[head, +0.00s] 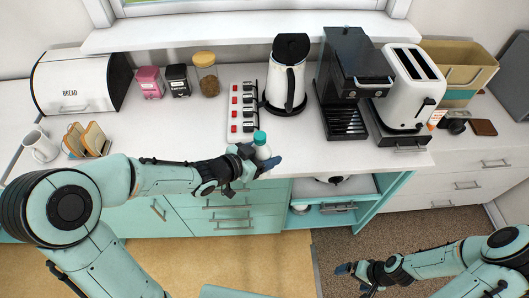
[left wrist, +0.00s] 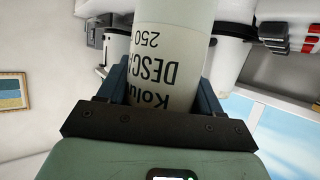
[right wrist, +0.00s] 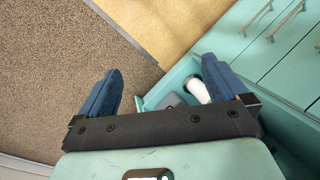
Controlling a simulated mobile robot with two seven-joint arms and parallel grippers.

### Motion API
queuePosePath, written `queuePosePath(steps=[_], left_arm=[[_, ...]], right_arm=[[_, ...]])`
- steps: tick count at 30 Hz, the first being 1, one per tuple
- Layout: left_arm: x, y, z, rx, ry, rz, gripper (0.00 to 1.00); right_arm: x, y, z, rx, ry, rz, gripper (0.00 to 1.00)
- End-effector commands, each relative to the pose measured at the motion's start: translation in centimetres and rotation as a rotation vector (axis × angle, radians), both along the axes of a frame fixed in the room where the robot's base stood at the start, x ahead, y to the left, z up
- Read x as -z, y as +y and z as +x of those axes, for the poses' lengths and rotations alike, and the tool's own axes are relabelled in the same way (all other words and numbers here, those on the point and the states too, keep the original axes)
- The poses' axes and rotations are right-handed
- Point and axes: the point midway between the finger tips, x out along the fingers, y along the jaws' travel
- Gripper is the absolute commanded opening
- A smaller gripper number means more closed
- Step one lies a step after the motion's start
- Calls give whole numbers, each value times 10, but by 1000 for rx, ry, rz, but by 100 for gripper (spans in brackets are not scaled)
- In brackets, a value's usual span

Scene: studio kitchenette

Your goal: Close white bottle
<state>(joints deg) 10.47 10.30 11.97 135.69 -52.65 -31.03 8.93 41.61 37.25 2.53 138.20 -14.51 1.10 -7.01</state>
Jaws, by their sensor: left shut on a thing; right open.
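A white bottle (head: 263,153) with a teal top (head: 259,137) is held roughly upright at the counter's front edge in the head view. My left gripper (head: 262,163) is shut around its body. The left wrist view shows the bottle (left wrist: 170,45) between the fingers, with dark label text reading "DESCA" and "250"; its top is outside that view. Whether the teal top is fully seated is too small to tell. My right gripper (head: 352,278) is open and empty, low over the floor, away from the bottle; its spread fingers (right wrist: 172,95) show in the right wrist view.
A power strip with red switches (head: 243,112) lies just behind the bottle. A kettle (head: 285,80), coffee machine (head: 352,75) and toaster (head: 410,85) stand to the right. Below, an open teal compartment (head: 365,205) juts out; a white cylindrical item (right wrist: 196,90) is inside it.

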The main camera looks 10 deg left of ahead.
Motion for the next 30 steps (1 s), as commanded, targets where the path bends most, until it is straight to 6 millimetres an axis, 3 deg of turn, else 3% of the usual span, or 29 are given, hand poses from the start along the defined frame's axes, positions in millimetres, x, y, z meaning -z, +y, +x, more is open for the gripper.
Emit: queuePosePath(steps=[9, 13, 18, 30], left_arm=[[0, 0, 0, 0, -1, -1, 0], [0, 0, 0, 0, -1, -1, 0], [0, 0, 0, 0, -1, -1, 0], [-1, 0, 0, 0, -2, -1, 0]], right_arm=[[31, 95, 5, -6, 1, 29, 100], [41, 121, -1, -6, 3, 12, 100], [46, 132, -5, -3, 3, -2, 100], [46, 132, -5, -2, 2, -2, 100]])
